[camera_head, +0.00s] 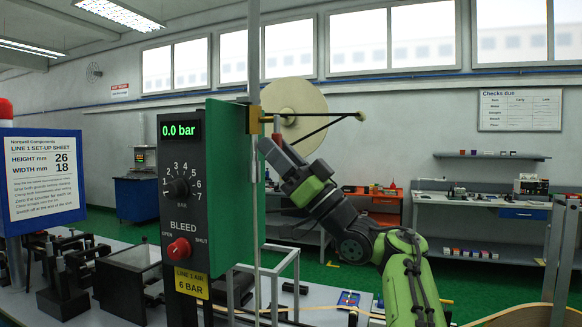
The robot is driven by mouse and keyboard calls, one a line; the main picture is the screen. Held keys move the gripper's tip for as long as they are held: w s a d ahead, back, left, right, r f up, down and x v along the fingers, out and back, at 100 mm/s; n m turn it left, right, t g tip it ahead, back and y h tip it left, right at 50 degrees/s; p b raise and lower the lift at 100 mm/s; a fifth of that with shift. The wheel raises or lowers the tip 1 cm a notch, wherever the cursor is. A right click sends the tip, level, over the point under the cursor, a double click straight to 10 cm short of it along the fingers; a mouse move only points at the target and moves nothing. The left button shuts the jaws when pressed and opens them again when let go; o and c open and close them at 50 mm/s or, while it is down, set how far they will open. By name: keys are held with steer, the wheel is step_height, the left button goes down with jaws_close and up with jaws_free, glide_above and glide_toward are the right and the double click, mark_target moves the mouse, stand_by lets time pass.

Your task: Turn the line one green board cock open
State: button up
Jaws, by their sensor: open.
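The green board (243,170) stands upright left of centre, with a dark front panel. The panel carries a lit readout (181,131) of 0.0 bar and a black numbered knob (179,187). Below it is the red bleed cock (179,249), between the words OPEN and SHUT; I cannot tell for certain which way it points. A yellow label (191,283) reads LINE 1 AIR 6 BAR. My gripper (268,146) is open, right of the board and level with the readout, well apart from the red cock. Its fingertips are small and partly lost against the post.
A thin upright post (254,60) stands at the board's right edge. A cream tape reel (295,112) and a brass-ended rod (335,117) are just above my gripper. A set-up sheet (41,176) stands left. Black machine parts (62,290) crowd the bench below.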

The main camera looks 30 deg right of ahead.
steer(key=b+v, duration=0.6)
steer(key=v, duration=0.9)
steer(key=shift+s, duration=0.2)
steer(key=shift+f, duration=0.15)
